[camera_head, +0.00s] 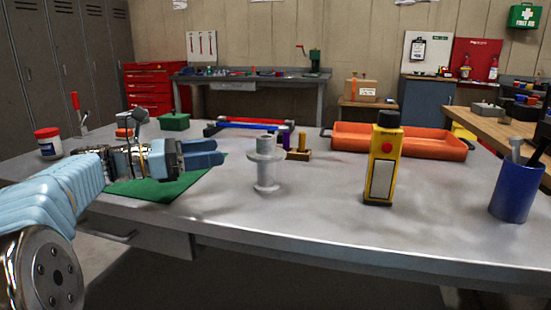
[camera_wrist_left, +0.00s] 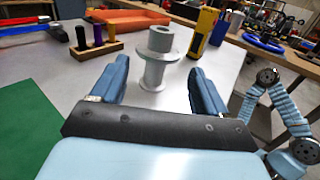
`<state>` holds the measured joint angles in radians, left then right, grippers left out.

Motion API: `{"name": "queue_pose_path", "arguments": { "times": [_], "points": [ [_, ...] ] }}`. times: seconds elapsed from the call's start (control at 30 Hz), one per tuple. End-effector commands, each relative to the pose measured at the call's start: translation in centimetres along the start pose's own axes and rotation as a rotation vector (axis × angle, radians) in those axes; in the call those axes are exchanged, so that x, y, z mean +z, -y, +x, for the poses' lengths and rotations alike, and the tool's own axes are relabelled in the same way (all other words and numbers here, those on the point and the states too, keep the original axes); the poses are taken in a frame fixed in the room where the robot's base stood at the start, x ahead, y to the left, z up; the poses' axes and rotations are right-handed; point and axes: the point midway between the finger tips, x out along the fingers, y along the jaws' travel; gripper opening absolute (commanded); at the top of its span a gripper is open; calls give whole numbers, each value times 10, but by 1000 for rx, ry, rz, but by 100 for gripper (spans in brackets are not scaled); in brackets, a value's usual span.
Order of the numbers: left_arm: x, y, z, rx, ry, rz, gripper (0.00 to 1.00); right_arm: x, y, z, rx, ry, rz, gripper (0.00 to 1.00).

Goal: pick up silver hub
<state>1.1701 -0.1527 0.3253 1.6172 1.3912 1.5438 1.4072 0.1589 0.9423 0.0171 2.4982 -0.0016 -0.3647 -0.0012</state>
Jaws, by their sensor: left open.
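The silver hub (camera_head: 266,166) stands upright on the grey table (camera_head: 310,205), near the middle of the head view. It is a spool shape with a wide flange and a narrower stem. My left gripper (camera_head: 221,153) is open and empty, just left of the hub in the head view. In the left wrist view, the hub (camera_wrist_left: 158,56) stands ahead of the left gripper (camera_wrist_left: 158,80), between the lines of its two blue fingers and apart from them. My right gripper is not clearly seen; part of my other arm shows at the right of the wrist view.
Behind are an orange tray (camera_head: 400,142) and a small wooden block with pegs (camera_head: 298,154). A green mat (camera_head: 150,188) lies under the left arm. A blue cup (camera_head: 514,191) stands far right. Table between hub and yellow box is clear.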

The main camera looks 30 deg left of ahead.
Motion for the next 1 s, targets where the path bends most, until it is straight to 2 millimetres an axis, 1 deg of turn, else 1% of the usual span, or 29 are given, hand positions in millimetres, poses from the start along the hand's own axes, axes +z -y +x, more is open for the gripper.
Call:
{"name": "queue_pose_path", "arguments": {
  "times": [0.2,0.3,0.53,0.7,0.8,0.9,1.0],
  "points": [
    [0,0,45,-2,1,-1,74,0,0,0,0,1,1,43],
    [0,0,61,0,0,-1,74,0,0,0,0,1,0,43],
    [0,0,82,-1,0,-1,74,0,0,-1,0,1,0,43],
    [0,0,110,-1,0,-2,74,0,1,-2,-1,1,-1,43],
    [0,0,122,-1,0,-1,74,1,2,-2,-1,2,-1,43],
    [0,0,128,1,0,-1,74,1,2,-2,-1,2,-1,43],
    [0,0,128,1,0,0,74,1,2,-2,-1,2,-1,43]
  ]
}}
